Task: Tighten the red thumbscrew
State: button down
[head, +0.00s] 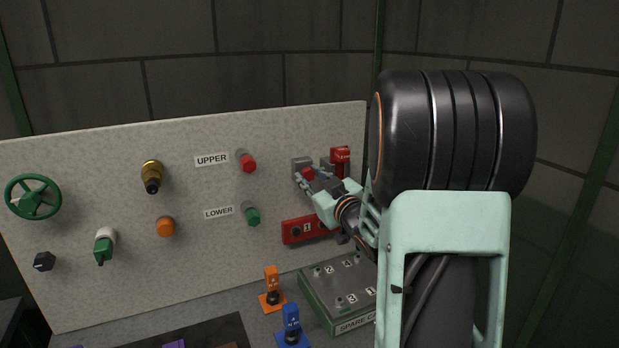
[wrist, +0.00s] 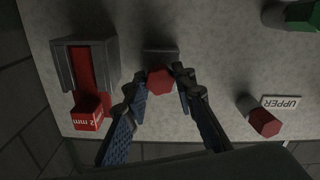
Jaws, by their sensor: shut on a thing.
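The red thumbscrew (wrist: 160,81) has a hexagonal head and sits on a small grey block on the panel, beside the grey channel (wrist: 112,62). My gripper (wrist: 158,84) is shut on its head, with one finger on each side. In the head view the red thumbscrew (head: 307,173) shows between the fingers of my gripper (head: 308,178), partly covered by them. A red block marked 2 mm (wrist: 88,112) sits in the grey channel and also shows in the head view (head: 340,156).
The panel also bears a red knob (head: 248,161) by the UPPER label, a green knob (head: 252,215) by LOWER, and a red plate (head: 299,232) marked 1 below my gripper. A green spare case (head: 338,315) and orange (head: 271,280) and blue (head: 291,322) tagged pieces stand below.

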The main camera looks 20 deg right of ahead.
jog(key=m, duration=0.8)
jog(key=shift+m, duration=0.3)
jog(key=m, duration=0.4)
jog(key=shift+m, duration=0.3)
jog(key=m, duration=0.5)
jog(key=c, duration=1.6)
grip_release()
grip_shut()
